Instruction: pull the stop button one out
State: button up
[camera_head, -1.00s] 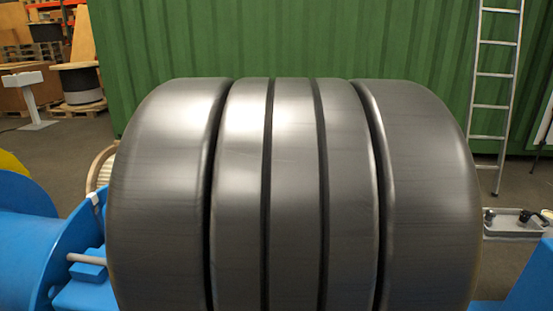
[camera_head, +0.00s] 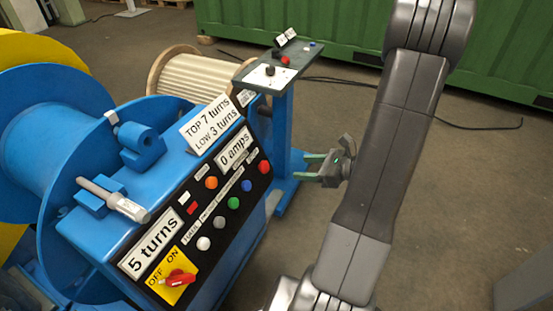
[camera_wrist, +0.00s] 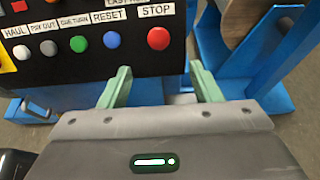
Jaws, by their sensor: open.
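The stop button (camera_head: 265,167) is a round red button at the right end of the black panel's button row. In the wrist view the red button (camera_wrist: 158,38) sits under a white STOP label, just beyond and between the fingertips. Whether it is in or out I cannot tell. My gripper (camera_head: 305,167) is open and empty, its two green fingers pointing left toward the panel with a gap before the button. The fingers (camera_wrist: 160,72) are spread wider than the button in the wrist view.
The row also holds blue (camera_head: 246,185), green and grey buttons, with a red OFF/ON switch (camera_head: 178,278) below. A blue pedestal (camera_head: 283,125) with another red button (camera_head: 285,60) stands close behind my gripper. A wooden reel (camera_head: 190,85) is behind.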

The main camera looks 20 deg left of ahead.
aim_at(266, 166)
jog(key=b+x, duration=0.1)
jog(key=x, duration=1.2)
jog(key=shift+s+a+f, duration=0.15)
jog(key=shift+a, duration=0.15)
